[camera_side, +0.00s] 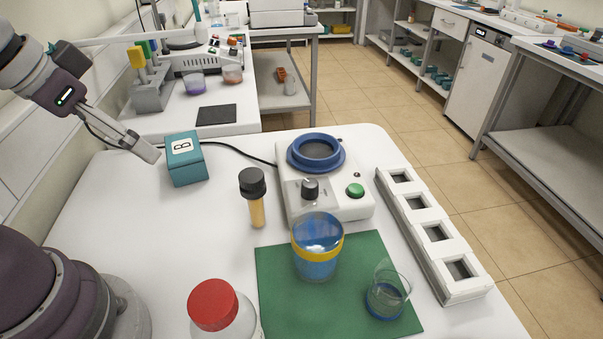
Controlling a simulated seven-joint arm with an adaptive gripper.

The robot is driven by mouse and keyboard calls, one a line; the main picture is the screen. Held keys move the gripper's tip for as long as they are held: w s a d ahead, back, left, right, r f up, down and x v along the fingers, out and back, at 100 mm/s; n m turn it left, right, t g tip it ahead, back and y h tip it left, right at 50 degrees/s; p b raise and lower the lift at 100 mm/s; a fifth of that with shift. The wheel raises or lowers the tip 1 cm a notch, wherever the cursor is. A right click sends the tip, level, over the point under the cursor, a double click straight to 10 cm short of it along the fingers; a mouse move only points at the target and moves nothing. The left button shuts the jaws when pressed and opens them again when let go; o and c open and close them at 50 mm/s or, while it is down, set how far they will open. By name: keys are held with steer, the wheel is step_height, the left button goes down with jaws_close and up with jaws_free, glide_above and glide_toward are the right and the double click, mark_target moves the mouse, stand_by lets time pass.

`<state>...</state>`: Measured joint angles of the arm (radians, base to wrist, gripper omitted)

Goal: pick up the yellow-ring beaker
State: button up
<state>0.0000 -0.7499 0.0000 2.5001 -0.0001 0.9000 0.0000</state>
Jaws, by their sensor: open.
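The yellow-ring beaker (317,262) stands upright on the green mat (283,313). My gripper (150,153) is at the upper left, raised, beside the teal box and well apart from the beaker. It is open and empty; its fingers are seen edge-on, so the gap between them hardly shows.
A blue-ring beaker (387,299) stands right of it on the mat. Behind are a white device (345,206) with a blue ring and a black-capped vial (257,212). A red-capped bottle (222,318), teal box (186,162) and white rack (416,222) stand around. The left table area is clear.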

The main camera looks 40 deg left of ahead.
steer(key=o, duration=0.3)
steer(key=shift+o, duration=0.2)
steer(key=m+g, duration=0.6)
steer(key=m, duration=1.6)
glide_above(317, 244)
steer(key=s, duration=0.2)
step_height(317, 244, down, 8)
steer(key=r, duration=0.1)
steer(key=f, duration=0.3)
steer(key=d+f, duration=0.1)
steer(key=f, duration=0.6)
steer(key=shift+s+d+f, duration=0.25)
steer(key=shift+s+f, duration=0.05)
steer(key=shift+s, duration=0.1)
